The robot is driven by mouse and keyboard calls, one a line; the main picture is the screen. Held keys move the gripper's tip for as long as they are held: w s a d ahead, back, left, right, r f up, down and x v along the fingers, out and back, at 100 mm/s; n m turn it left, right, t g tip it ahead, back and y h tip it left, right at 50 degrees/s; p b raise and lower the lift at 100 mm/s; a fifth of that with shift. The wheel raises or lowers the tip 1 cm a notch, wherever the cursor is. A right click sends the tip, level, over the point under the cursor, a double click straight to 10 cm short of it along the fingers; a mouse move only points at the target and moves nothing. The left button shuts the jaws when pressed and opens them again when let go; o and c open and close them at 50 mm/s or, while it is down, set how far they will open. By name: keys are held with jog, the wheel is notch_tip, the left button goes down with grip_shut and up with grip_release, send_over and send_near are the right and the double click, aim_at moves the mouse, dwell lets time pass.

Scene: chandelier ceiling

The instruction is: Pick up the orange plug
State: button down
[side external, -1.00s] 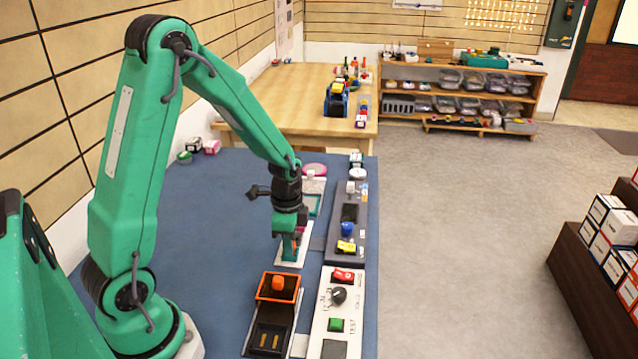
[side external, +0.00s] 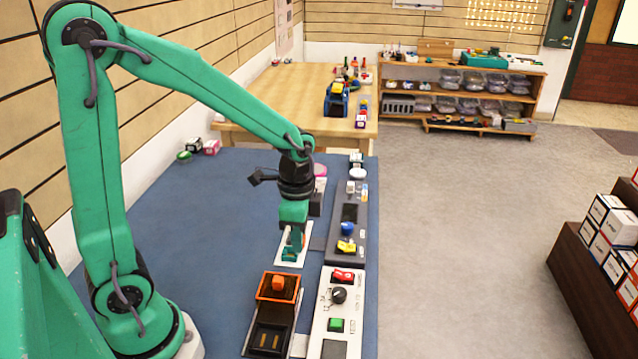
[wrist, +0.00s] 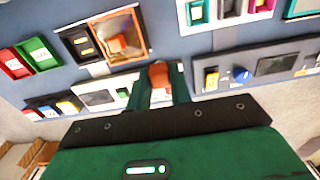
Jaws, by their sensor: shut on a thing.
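My gripper (side external: 291,254) points down over a pale plate (side external: 282,262) on the blue bench, left of the grey panel. In the wrist view its two green fingers (wrist: 160,86) are shut around an orange piece, the orange plug (wrist: 159,74), filling the gap between them. In the side view the fingers hide it. Another orange piece (side external: 278,283) sits inside an orange-rimmed dark box (side external: 261,297) nearer the camera; that box also shows in the wrist view (wrist: 139,29). I cannot tell how high the fingertips are above the plate.
A white panel (side external: 318,320) with a red switch, a dark knob and a green button lies right of the box. A grey panel (side external: 334,240) with blue and yellow controls lies beyond it. The blue bench (side external: 190,235) is largely clear left of the gripper.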

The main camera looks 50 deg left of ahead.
jog(key=shift+s+d+r, duration=0.25)
jog(key=shift+d+r, duration=0.25)
jog(key=shift+d, duration=0.3)
jog(key=shift+s+d+r, duration=0.25)
jog(key=shift+d+r, duration=0.25)
jog(key=shift+d, duration=0.25)
jog(key=shift+w+a, duration=0.1)
jog(key=w+a+f+n, duration=0.1)
jog(key=w+a+n, duration=0.2)
jog(key=a, duration=0.6)
jog(key=w+a+f+n, duration=0.2)
jog(key=w+a+n, duration=0.1)
jog(key=w+a, duration=0.5)
jog(key=shift+a+f, duration=0.3)
jog(key=shift+a, duration=0.6)
jog(key=shift+w+f, duration=0.1)
jog(key=shift+f, duration=0.05)
jog(key=shift+f, duration=2.3)
jog(key=shift+f, duration=1.1)
